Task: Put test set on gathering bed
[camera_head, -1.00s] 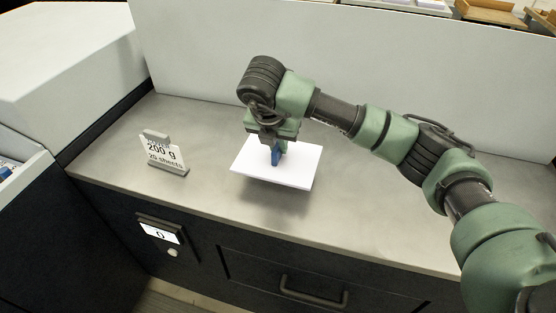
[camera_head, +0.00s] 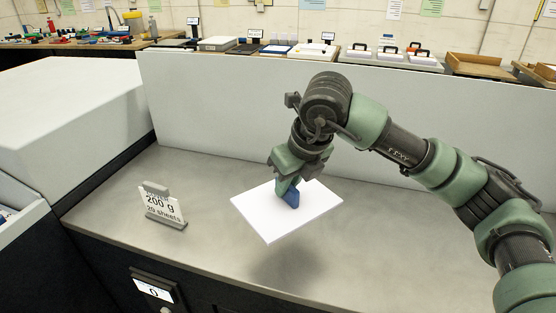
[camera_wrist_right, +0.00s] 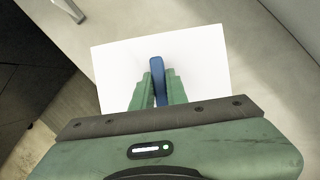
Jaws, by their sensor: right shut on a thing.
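The test set looks like a white stack of paper (camera_head: 315,212) with a blue grip piece (camera_head: 291,197) standing on its middle. My right gripper (camera_head: 287,187) is shut on the blue piece and holds the white paper above the grey counter, with a shadow below it. In the right wrist view, the green fingers close around the blue piece (camera_wrist_right: 157,75) over the white sheet (camera_wrist_right: 205,60). I cannot make out a gathering bed for certain. My left gripper is not in view.
A sign reading 200 g, 20 sheets (camera_head: 162,208) stands on the counter (camera_head: 120,205) at left. A small display showing 0 (camera_head: 153,290) is on the front. A pale panel (camera_head: 230,110) rises behind. A far bench holds trays (camera_head: 480,65) and boxes.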

